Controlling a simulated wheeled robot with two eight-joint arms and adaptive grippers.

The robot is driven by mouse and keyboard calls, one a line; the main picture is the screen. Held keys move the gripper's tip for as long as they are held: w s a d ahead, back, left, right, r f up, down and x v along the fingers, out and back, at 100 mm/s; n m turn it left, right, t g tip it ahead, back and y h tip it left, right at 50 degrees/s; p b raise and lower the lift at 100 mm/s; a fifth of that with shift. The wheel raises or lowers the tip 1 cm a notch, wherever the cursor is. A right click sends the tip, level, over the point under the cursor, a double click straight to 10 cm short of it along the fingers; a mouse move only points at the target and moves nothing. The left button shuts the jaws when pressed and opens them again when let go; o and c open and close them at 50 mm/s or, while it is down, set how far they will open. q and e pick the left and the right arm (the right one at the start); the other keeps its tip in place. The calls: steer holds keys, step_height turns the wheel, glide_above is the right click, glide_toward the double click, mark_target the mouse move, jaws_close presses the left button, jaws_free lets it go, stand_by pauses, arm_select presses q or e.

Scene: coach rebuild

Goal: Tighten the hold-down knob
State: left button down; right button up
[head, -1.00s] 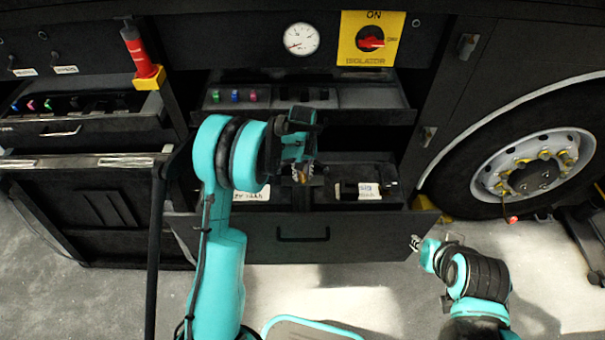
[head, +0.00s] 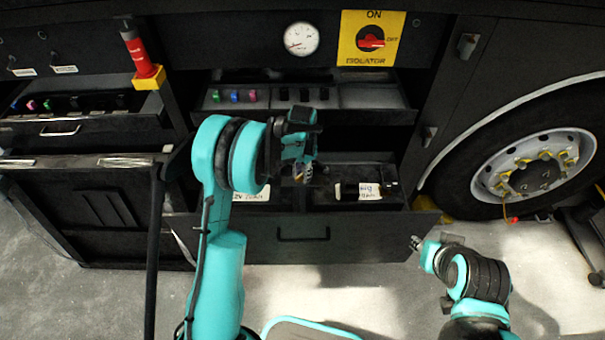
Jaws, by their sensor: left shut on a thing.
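My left gripper (head: 304,172) is over the open lower drawer (head: 375,240), between the two labelled dark units in it. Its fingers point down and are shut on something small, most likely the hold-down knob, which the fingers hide. The right unit (head: 348,172) has a white label (head: 370,191). The left unit's label (head: 252,196) shows partly behind my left arm. My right gripper (head: 416,243) is at the drawer's right front corner, apart from the units; its jaws are too small to read.
A middle drawer (head: 365,97) with coloured knobs sits above the lower one. A yellow isolator plate (head: 372,38) and a round gauge (head: 301,39) are higher up. A wheel (head: 532,165) is at the right. Open floor lies in front.

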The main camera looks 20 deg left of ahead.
mark_target(302, 174)
arm_select(q)
steer(key=shift+m, duration=1.2)
steer(key=c, duration=1.3)
jaws_free()
steer(key=shift+r, duration=0.1)
step_height(302, 174, up, 12)
steer(key=shift+f, duration=0.1)
